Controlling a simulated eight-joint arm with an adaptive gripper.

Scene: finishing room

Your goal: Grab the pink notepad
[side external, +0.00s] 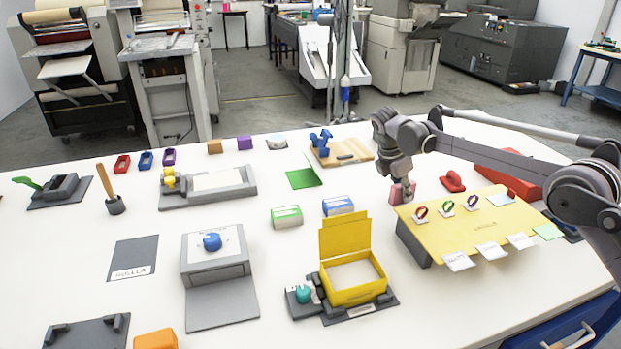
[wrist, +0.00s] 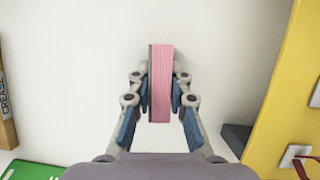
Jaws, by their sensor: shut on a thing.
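The pink notepad (wrist: 161,85) is held on edge between the two fingers of my gripper (wrist: 161,92) in the wrist view. Its pink page edges face the wrist camera, with a thin darker strip along its left side. In the side external view the pink notepad (side external: 397,194) shows below my gripper (side external: 403,188), just left of the yellow board. My gripper is shut on it, with a finger pad on each side. I cannot tell whether the notepad touches the table or hangs just above it.
The slanted yellow board (side external: 450,235) with colored rings and tags stands close on the right. A blue-labelled box (side external: 338,206), an open yellow box (side external: 355,292) and a wooden board (side external: 350,150) are to the left. A red object (side external: 453,181) lies behind.

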